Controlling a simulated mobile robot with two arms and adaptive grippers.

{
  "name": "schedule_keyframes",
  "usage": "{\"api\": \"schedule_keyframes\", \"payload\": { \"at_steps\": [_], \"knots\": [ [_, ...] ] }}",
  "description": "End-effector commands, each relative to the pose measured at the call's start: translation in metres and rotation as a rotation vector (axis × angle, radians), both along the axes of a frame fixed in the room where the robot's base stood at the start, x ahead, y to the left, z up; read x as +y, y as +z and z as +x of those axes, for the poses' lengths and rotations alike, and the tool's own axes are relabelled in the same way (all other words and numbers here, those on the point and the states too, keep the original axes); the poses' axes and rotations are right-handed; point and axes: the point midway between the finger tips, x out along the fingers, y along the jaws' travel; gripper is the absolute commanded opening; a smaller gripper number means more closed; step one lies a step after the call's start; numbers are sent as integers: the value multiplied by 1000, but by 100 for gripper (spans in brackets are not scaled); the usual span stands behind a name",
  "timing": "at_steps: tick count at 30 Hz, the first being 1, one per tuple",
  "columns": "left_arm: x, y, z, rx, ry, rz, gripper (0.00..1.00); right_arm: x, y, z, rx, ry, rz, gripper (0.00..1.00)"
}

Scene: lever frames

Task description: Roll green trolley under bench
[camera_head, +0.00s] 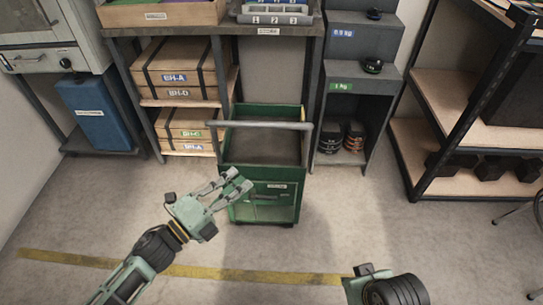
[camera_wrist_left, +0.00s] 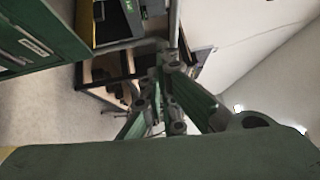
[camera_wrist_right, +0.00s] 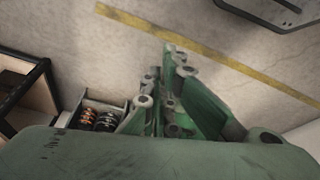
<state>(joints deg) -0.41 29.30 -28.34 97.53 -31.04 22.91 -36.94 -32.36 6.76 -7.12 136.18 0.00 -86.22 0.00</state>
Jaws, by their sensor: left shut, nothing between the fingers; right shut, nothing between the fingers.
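The green trolley (camera_head: 288,205) stands upright on the floor in front of the bench (camera_head: 215,30), its rear at the open bay. Its grey push bar (camera_head: 262,125) runs across its top. My left gripper (camera_head: 238,181) is shut and empty, low at the trolley's front left; I cannot tell whether it touches. In the left wrist view a green panel of the trolley (camera_wrist_left: 35,45) shows at upper left, beside the shut fingers (camera_wrist_left: 165,90). My right gripper (camera_wrist_right: 165,85) is shut and empty over open floor; in the head view only its wrist part shows at the bottom.
Shelves with crates (camera_head: 180,70) flank the bay on the left. A grey stand with weights (camera_head: 342,135) flanks it on the right. A black-framed shelf (camera_head: 455,90) stands at far right. Floor with a yellow line (camera_head: 250,273) is clear in front.

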Motion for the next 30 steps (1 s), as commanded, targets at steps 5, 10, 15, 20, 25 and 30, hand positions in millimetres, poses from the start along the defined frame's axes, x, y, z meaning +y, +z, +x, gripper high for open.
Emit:
{"api": "schedule_keyframes", "payload": {
  "at_steps": [5, 10, 15, 20, 25, 30],
  "knots": [
    [-13, 15, -9, -87, -52, 26, 0, -1, 13, -5, -9, -1, 0, 0],
    [-26, 19, 1, -92, -53, 25, 0, -1, 17, -6, -10, -1, 0, 0],
    [-53, 25, 22, -92, -54, 24, 0, -1, 20, -7, -12, -1, 0, 0],
    [-80, 28, 44, -89, -53, 24, 0, -1, 17, -7, -12, -1, 0, 0],
    [-91, 32, 68, -89, -51, 26, 0, -1, 14, -7, -12, -1, 0, 0],
    [-93, 35, 85, -86, -53, 25, 0, -1, 12, -8, -11, -1, 0, 0]
  ]
}}
